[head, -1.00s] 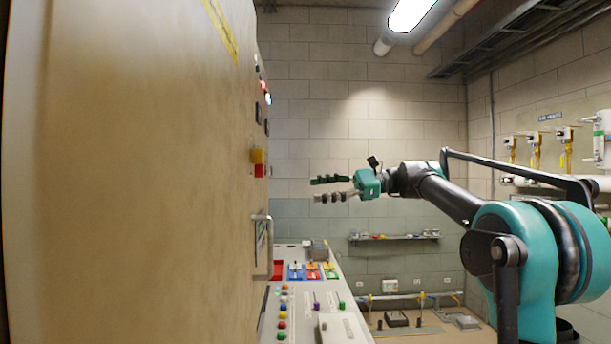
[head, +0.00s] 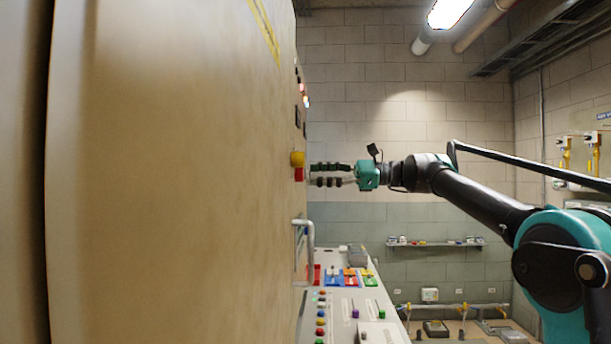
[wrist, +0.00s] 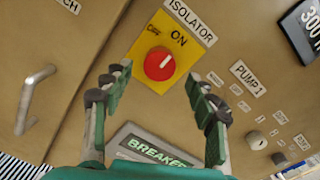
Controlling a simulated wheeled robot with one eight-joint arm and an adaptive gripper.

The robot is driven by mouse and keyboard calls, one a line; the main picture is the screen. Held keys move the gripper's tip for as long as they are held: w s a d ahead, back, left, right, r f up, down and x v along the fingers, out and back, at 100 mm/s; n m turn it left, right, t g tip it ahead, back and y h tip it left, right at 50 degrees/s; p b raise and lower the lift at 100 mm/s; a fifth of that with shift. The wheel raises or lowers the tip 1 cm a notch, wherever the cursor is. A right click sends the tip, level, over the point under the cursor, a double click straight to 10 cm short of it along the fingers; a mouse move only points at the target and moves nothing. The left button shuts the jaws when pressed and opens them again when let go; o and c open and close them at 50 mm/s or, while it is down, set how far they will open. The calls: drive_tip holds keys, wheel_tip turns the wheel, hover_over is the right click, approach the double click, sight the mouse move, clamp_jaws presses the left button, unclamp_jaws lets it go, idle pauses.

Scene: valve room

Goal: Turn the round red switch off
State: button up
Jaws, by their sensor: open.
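The round red switch (wrist: 160,65) sits on a yellow plate (wrist: 178,47) on the cabinet face in the wrist view. The plate reads OFF and ON under an ISOLATOR label. The knob's white mark points up and right, toward ON. In the head view the yellow plate (head: 297,159) shows edge-on with red by it. My gripper (wrist: 165,95) is open and empty, its fingers on either side of and below the knob in the wrist view. In the head view my gripper (head: 312,174) points at the cabinet close to the switch; I cannot tell whether it touches.
A BREAKER plate (wrist: 150,152) lies below the knob. A console (head: 345,300) with coloured buttons stands below.

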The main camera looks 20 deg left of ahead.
sight(298, 174)
drive_tip(key=shift+x, duration=1.95)
drive_tip(key=shift+c, duration=0.2)
drive_tip(key=c, duration=1.1)
drive_tip(key=shift+n, duration=0.3)
drive_tip(key=n, duration=1.6)
drive_tip(key=shift+n, duration=0.4)
